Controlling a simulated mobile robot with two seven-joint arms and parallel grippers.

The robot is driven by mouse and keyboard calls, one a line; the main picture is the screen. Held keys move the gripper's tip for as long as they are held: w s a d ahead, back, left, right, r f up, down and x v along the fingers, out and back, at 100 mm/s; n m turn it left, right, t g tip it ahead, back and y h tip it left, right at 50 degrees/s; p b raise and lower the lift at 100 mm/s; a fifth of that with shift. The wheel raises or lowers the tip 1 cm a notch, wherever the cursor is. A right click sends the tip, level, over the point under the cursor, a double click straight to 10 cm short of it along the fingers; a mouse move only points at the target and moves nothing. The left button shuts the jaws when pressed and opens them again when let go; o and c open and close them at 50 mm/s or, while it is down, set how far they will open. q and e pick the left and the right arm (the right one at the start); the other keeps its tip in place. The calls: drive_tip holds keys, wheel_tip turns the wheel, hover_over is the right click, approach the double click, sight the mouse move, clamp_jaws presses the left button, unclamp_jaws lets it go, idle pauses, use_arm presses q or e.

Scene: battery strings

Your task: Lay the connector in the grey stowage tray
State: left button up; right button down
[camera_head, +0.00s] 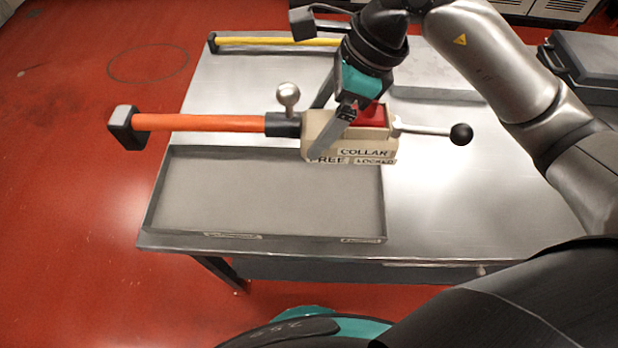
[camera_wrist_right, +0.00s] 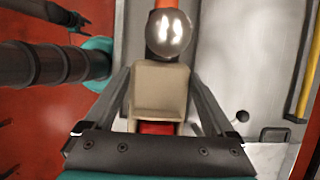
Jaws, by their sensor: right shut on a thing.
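The connector (camera_head: 374,140) has a beige body with "COLLAR", "FREE" and "LOCKED" labels and a red patch on top. An orange bar with a black end block runs out to its left. It carries a metal ball knob and, at the right, a lever with a black ball. My right gripper (camera_head: 328,132) is shut on the beige body, which also shows between the fingers in the right wrist view (camera_wrist_right: 160,88). The connector appears held above the far edge of the grey stowage tray (camera_head: 385,205), whose visible floor is empty.
The tray lies at the front left of a metal table (camera_head: 450,200). A yellow bar (camera_head: 270,41) with a black end lies along the table's back. A dark grey case (camera_head: 585,60) stands at the back right. The table right of the tray is clear.

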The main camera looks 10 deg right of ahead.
wheel_tip(320, 180, down, 13)
drive_tip(key=shift+a+r+b, duration=0.1)
drive_tip(key=shift+b, duration=1)
use_arm(q)
drive_tip(key=shift+a+f+b, duration=0.15)
drive_tip(key=shift+f+b, duration=0.05)
drive_tip(key=shift+f, duration=0.6)
drive_tip(key=shift+a+f+b, duration=0.15)
drive_tip(key=shift+f+b, duration=0.05)
drive_tip(key=shift+f, duration=0.6)
use_arm(e)
drive_tip(key=shift+f, duration=1.9)
use_arm(q)
drive_tip(key=shift+f, duration=0.2)
use_arm(e)
drive_tip(key=shift+f, duration=0.2)
use_arm(q)
drive_tip(key=shift+a, duration=0.1)
use_arm(e)
unclamp_jaws()
use_arm(q)
drive_tip(key=shift+r, duration=0.15)
use_arm(e)
drive_tip(key=shift+r, duration=0.1)
use_arm(q)
drive_tip(key=shift+r+p, duration=1.05)
use_arm(e)
drive_tip(key=shift+v, duration=6.05)
